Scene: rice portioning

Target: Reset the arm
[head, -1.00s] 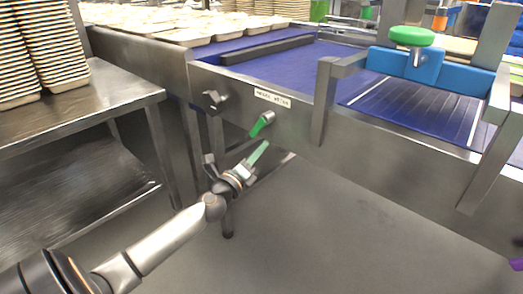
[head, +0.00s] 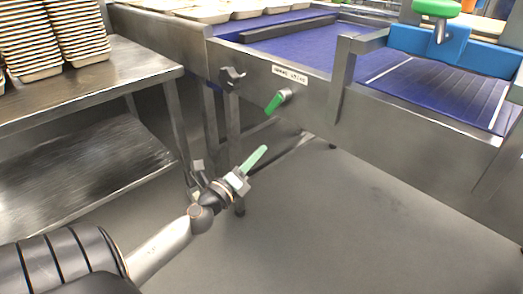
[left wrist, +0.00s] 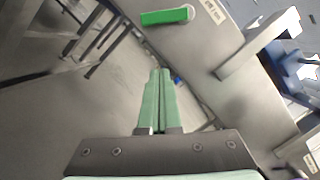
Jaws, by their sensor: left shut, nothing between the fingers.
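My left gripper (head: 264,151) has green fingers and is shut and empty. It hangs in the air over the grey floor, in front of the conveyor. Its closed fingers also show in the left wrist view (left wrist: 160,75). A green-handled lever (head: 274,103) sits on the conveyor's metal side panel, above and apart from my fingertips. The same green handle shows at the top of the left wrist view (left wrist: 166,16). My right gripper is not in view.
A steel shelf table (head: 130,70) with stacked beige trays (head: 62,38) stands at the left. The conveyor (head: 310,45) has a blue belt and a black knob (head: 232,78) on its side. A blue block with a green knob (head: 437,8) is at the upper right. The floor (head: 340,230) is clear.

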